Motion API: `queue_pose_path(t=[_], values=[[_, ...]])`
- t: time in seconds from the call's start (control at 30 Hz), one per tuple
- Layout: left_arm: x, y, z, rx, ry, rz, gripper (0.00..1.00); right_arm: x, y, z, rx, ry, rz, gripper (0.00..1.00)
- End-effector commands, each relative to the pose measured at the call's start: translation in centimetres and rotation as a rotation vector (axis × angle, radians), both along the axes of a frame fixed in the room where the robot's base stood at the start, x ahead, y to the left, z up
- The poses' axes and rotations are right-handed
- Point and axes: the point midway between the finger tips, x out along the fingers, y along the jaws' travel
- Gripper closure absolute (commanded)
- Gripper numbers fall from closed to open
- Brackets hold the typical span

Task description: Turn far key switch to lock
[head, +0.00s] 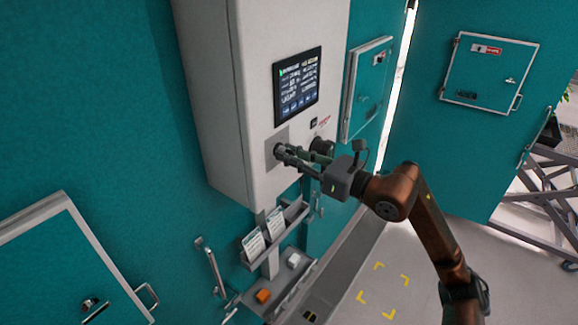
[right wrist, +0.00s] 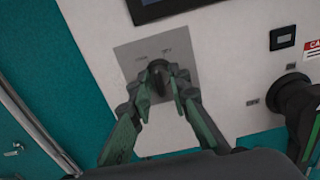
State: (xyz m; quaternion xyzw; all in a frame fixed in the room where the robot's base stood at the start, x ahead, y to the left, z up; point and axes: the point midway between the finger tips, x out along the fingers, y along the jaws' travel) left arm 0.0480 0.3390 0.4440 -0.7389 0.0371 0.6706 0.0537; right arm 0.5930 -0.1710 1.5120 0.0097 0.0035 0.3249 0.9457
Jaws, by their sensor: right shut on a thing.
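The key switch (right wrist: 158,78) is a dark knob on a grey square plate (right wrist: 136,58) on the front of a white control cabinet (head: 210,100). In the head view the plate (head: 270,153) sits below the screen, and the knob is mostly hidden by the fingers. My right gripper (head: 279,151) is shut on the knob; in the right wrist view its two green and dark fingers (right wrist: 160,84) stand on either side of it. The plate's lettering is too blurred to read. My left gripper is in neither view.
A larger black knob (right wrist: 295,92) sits to the right of the plate, close to my right finger. A dark screen (head: 297,86) is above. A shelf with cards (head: 253,245) and an orange block (head: 263,295) is below.

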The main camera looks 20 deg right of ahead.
Motion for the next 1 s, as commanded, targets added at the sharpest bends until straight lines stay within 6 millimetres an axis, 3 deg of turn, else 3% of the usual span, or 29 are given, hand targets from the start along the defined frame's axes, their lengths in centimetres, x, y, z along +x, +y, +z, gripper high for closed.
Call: queue_pose_path(t=[0.1, 0.4, 1.0], values=[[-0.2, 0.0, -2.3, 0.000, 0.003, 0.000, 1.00, 0.0, 0.0, -0.5, -0.089, -0.069, 0.000, 1.00], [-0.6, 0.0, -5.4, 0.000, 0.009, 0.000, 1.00, 0.0, 0.0, -0.4, -0.282, -0.219, 0.001, 1.00], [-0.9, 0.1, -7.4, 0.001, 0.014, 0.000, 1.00, 0.0, 0.1, -0.1, -0.441, -0.341, 0.002, 1.00]])
